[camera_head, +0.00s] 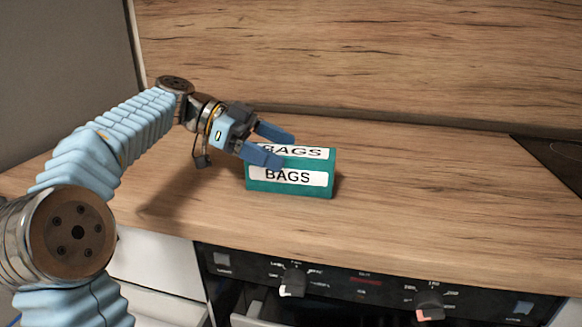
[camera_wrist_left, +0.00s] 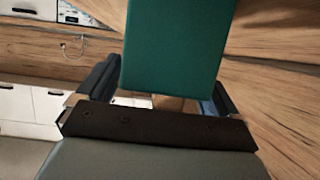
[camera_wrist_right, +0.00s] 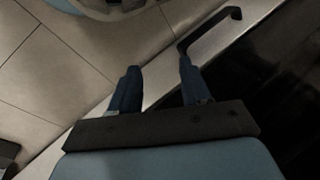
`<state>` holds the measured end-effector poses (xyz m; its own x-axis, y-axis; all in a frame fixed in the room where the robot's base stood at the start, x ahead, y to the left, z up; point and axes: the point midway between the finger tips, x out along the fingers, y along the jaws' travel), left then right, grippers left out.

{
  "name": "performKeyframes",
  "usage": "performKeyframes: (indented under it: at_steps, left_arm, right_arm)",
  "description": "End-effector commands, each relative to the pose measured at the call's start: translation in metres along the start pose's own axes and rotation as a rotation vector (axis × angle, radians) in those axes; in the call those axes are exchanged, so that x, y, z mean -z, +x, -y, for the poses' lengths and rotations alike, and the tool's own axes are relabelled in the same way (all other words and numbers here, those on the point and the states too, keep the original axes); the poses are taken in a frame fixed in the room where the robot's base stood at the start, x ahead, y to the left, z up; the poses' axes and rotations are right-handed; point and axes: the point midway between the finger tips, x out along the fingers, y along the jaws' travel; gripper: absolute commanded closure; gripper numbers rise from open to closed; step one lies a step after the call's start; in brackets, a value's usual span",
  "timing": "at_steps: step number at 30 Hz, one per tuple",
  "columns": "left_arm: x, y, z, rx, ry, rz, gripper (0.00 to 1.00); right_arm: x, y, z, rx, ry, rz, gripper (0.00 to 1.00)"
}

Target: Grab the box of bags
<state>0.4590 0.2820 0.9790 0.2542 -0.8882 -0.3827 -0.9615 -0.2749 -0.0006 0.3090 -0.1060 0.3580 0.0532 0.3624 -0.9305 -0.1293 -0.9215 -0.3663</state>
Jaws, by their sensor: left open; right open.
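The box of bags (camera_head: 318,181) is a teal box with white "BAGS" labels, lying on the wooden counter. My left gripper (camera_head: 281,150) is open at the box's left end, one finger over the near side and the other by the far side. In the left wrist view the box (camera_wrist_left: 178,45) rises between the two fingers (camera_wrist_left: 165,100), with a finger on either side; I cannot tell whether they touch it. My right gripper (camera_wrist_right: 156,85) is open and empty, low in front of the cabinets, outside the head view.
The counter (camera_head: 430,200) is clear to the right of the box up to a dark hob (camera_head: 555,158). A wooden splashback (camera_head: 370,60) stands behind. An oven panel with knobs (camera_head: 360,285) is below the front edge. A dark handle (camera_wrist_right: 208,30) is near my right gripper.

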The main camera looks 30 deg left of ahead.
Motion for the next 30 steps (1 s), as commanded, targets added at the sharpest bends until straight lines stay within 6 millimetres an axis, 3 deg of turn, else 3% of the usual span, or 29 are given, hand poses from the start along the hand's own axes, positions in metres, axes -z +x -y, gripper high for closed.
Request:
performKeyframes:
  at_steps: [9,23,30]
  left_arm:
    - [-0.0006,0.0102,0.0001,0.0,0.0,0.001,0.06]
    - [-0.0006,0.0098,0.0002,0.0,-0.001,0.0,0.74]
    - [0.0009,0.0094,0.0001,0.0,0.001,0.0,0.74]
  right_arm:
    - [0.0001,-0.0001,0.0001,0.0,0.0,0.0,0.53]
    - [0.0,-0.0002,0.0001,0.0,0.0,0.0,0.53]
    - [0.0,-0.0002,0.0001,0.0,0.0,0.0,0.53]
